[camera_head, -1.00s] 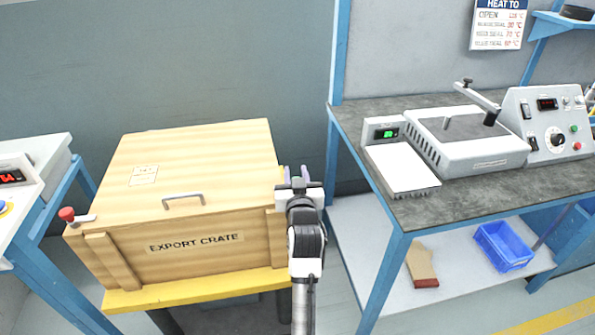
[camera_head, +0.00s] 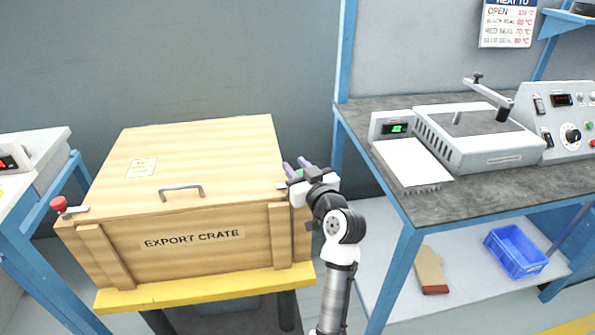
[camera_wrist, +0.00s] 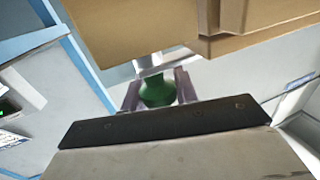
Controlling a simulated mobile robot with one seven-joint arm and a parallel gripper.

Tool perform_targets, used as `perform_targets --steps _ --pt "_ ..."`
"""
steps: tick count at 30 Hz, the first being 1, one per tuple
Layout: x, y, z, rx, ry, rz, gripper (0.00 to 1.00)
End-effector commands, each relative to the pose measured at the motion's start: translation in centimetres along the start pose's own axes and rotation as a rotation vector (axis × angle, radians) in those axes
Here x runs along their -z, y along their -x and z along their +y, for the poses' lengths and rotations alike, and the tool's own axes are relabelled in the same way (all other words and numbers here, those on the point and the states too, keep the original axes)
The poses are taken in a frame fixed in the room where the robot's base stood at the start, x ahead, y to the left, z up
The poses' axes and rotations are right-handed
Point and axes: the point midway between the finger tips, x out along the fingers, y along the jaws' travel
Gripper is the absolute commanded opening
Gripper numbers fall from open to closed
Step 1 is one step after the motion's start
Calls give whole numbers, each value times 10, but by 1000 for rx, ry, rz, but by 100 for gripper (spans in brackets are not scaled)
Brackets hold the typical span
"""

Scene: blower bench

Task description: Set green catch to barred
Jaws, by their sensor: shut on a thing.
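The green catch (camera_wrist: 157,91) is a round green knob at the right side of the wooden export crate (camera_head: 196,262). It sits between the two purple-grey fingers of my gripper (camera_wrist: 158,93) in the wrist view, and the gripper is shut on it. A pale metal piece joins the knob to the crate's edge. In the head view, my gripper (camera_head: 296,166) is at the crate's right front corner, and the knob is mostly hidden there. A red catch (camera_head: 58,204) sticks out on a metal arm at the crate's left side. The crate lid (camera_head: 225,150) is down.
The crate stands on a yellow-topped stand (camera_head: 205,288). A blue-framed bench (camera_head: 475,190) with a grey sealing machine (camera_head: 475,140) is close on the right. Another blue-framed table (camera_head: 40,175) is on the left. A narrow gap separates crate and right bench.

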Motion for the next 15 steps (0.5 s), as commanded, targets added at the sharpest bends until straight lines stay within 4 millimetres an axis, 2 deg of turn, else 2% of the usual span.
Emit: perform_targets --steps 8,9,13,15 --pt "0 0 0 1 -1 -2 6" --pt "0 0 0 1 -1 -2 30" --pt "0 0 0 1 -1 -2 47" --pt "0 0 0 1 -1 -2 50"
